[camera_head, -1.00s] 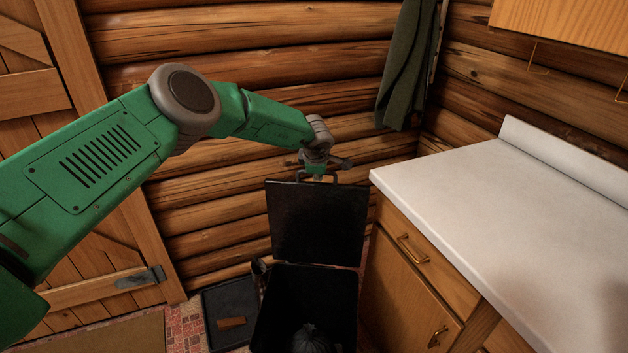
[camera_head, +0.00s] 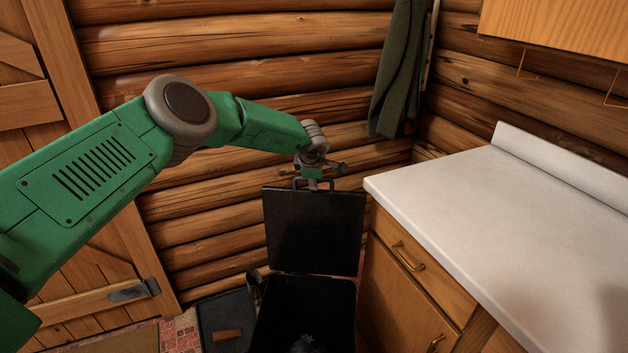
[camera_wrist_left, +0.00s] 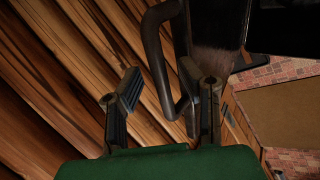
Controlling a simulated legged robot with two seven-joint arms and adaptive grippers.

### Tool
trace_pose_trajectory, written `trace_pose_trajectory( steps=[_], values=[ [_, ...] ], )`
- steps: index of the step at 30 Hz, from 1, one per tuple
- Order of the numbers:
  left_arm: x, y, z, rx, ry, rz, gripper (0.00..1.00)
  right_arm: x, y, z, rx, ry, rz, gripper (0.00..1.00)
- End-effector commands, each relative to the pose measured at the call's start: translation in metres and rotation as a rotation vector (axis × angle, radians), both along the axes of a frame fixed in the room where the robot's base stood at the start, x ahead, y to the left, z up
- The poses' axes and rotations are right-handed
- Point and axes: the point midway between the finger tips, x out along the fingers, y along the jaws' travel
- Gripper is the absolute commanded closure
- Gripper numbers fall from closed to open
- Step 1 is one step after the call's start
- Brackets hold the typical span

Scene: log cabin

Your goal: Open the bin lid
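The black bin (camera_head: 322,293) stands on the floor between the log wall and the cabinet. Its lid (camera_head: 313,230) is raised and stands nearly upright at the back. A dark bag shows inside the bin at the picture's bottom edge. My left gripper (camera_head: 323,172) is at the lid's top edge, by its handle (camera_head: 299,183). In the left wrist view the gripper's fingers (camera_wrist_left: 160,105) are apart, and the curved handle bar (camera_wrist_left: 155,50) passes between them, close to the right finger. My right gripper is not in view.
A cabinet with a white countertop (camera_head: 500,210) stands close on the bin's right. A dark tray (camera_head: 222,316) lies on the floor to its left. A green cloth (camera_head: 398,75) hangs on the log wall (camera_head: 230,60) behind. A wooden door (camera_head: 30,120) is at the left.

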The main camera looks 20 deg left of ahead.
Motion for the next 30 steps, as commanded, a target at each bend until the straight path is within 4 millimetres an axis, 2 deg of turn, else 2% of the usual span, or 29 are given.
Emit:
trace_pose_trajectory(
  steps=[5,9,14,21,25,30],
  values=[
    [-0.001,0.001,-0.002,-0.001,0.004,0.000,0.68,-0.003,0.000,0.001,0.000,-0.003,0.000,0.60],
    [-0.006,0.000,0.007,0.000,0.004,-0.002,0.68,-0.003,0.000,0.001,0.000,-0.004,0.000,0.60],
    [-0.018,-0.006,0.029,-0.002,0.002,-0.002,0.68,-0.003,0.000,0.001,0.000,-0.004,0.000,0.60],
    [-0.043,-0.016,0.071,-0.001,0.000,-0.003,0.68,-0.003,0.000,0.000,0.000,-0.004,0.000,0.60],
    [-0.053,-0.020,0.088,0.001,0.000,-0.002,0.68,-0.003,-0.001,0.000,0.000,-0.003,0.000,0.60],
    [-0.060,-0.022,0.098,0.000,0.002,-0.001,0.68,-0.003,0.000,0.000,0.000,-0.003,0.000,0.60]
  ],
)
